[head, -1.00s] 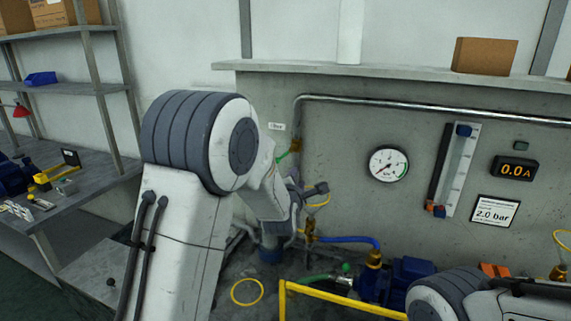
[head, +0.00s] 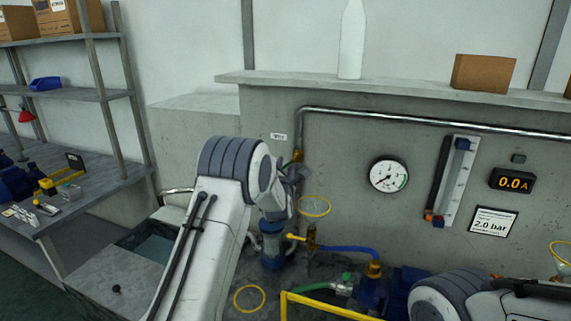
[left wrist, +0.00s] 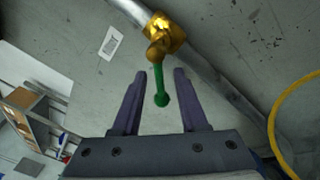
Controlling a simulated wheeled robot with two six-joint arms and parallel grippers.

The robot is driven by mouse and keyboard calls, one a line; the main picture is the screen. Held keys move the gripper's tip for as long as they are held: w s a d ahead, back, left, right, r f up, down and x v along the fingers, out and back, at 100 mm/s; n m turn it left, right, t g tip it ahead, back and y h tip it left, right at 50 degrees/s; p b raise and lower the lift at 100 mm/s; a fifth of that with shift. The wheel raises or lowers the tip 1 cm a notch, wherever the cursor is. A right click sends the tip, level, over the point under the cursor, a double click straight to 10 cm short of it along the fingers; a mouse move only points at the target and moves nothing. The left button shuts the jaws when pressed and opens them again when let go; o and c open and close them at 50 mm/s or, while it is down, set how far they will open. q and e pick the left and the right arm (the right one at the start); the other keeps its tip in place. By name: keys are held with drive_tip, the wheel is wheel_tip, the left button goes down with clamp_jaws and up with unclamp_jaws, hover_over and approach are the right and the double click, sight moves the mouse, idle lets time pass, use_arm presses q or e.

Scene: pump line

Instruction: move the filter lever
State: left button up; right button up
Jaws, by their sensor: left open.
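The lever is a green handle (left wrist: 161,92) on a brass valve (left wrist: 165,35), beside a small white label (left wrist: 112,42) that I cannot read. In the left wrist view my left gripper (left wrist: 160,74) is open, and the green handle shows between its two fingers with a gap on each side. I cannot tell how deep the handle sits between them. In the head view the brass valve (head: 297,155) is on the wall pipe, and my left arm and gripper largely hide the handle. My right gripper is out of view.
A yellow-handled brass valve (head: 311,236), a blue hose (head: 345,249) and a yellow rail (head: 325,305) lie below. A pressure gauge (head: 388,174) is on the wall to the right. A shelf unit (head: 85,90) stands at left.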

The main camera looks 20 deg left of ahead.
use_arm(q)
drive_tip(key=shift+w, duration=0.15)
drive_tip(key=shift+c, duration=0.3)
clamp_jaws()
idle(1.1)
